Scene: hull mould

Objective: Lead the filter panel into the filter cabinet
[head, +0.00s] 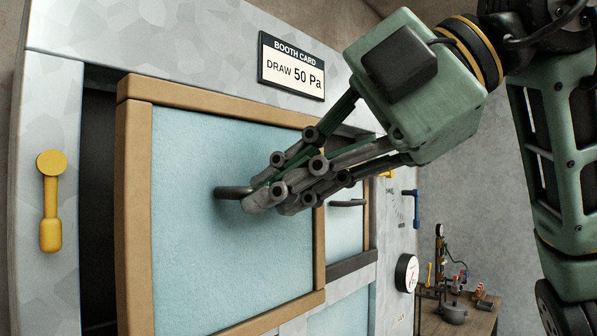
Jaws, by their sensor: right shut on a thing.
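The filter panel (200,165) is a light blue sheet in a tan frame, with a dark handle (233,192) on its face. It stands upright and slightly tilted in front of the filter cabinet (180,45), a grey metal housing. A dark opening (98,200) shows along the panel's left edge. I cannot tell how deep the panel sits in the opening. My right gripper (262,198) comes from the upper right and is shut on the panel's handle, hiding the handle's right part. My left gripper is not in view.
A second blue panel with a handle (347,203) sits to the right in the cabinet. A yellow lever (50,200) is at the left, a blue lever (413,205) and a round gauge (406,273) at the right. A bench (450,322) with small equipment stands at the lower right.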

